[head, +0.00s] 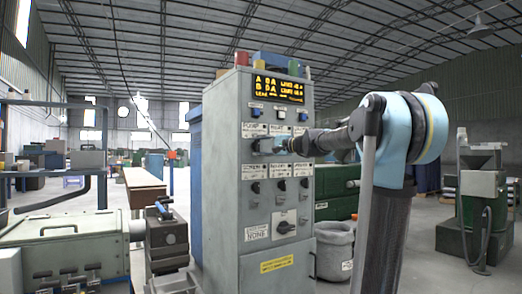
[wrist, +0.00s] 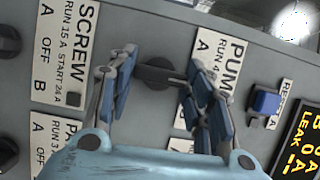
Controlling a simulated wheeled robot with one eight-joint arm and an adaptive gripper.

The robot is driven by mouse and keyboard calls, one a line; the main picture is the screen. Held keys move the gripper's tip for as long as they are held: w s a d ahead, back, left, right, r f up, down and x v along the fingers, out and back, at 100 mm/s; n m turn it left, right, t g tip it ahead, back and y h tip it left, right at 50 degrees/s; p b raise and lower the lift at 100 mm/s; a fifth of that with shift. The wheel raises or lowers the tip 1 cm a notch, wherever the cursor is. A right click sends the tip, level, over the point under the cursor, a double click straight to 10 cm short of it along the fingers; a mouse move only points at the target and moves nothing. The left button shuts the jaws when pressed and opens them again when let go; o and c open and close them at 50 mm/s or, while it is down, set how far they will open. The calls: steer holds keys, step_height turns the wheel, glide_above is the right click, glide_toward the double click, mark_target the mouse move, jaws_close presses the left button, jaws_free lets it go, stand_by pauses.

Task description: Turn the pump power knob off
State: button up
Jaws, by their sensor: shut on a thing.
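The grey control cabinet (head: 225,130) stands upright in the head view, with labelled knobs on its front. In the wrist view the PUMP label (wrist: 215,85) is turned sideways, and the dark pump knob (wrist: 157,72) sits to the left of it. My gripper (wrist: 158,66) has one finger on each side of this knob and is shut on it. The knob's bar runs roughly from finger to finger. In the head view my gripper (head: 277,146) reaches the cabinet front from the right and hides the pump knob.
The SCREW label (wrist: 68,50) and its dark knob (wrist: 8,40) lie left of my gripper in the wrist view. A blue button (wrist: 265,101) and a lit display (wrist: 300,140) lie to the right. A grey machine (head: 65,245) stands left of the cabinet, a grey bin (head: 334,250) right.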

steer(key=shift+f, duration=0.15)
steer(key=o, duration=1)
steer(key=shift+o, duration=0.2)
steer(key=shift+d, duration=0.1)
steer(key=v, duration=1.1)
steer(key=shift+s+d, duration=0.2)
steer(key=shift+d, duration=0.15)
steer(key=shift+f, duration=0.1)
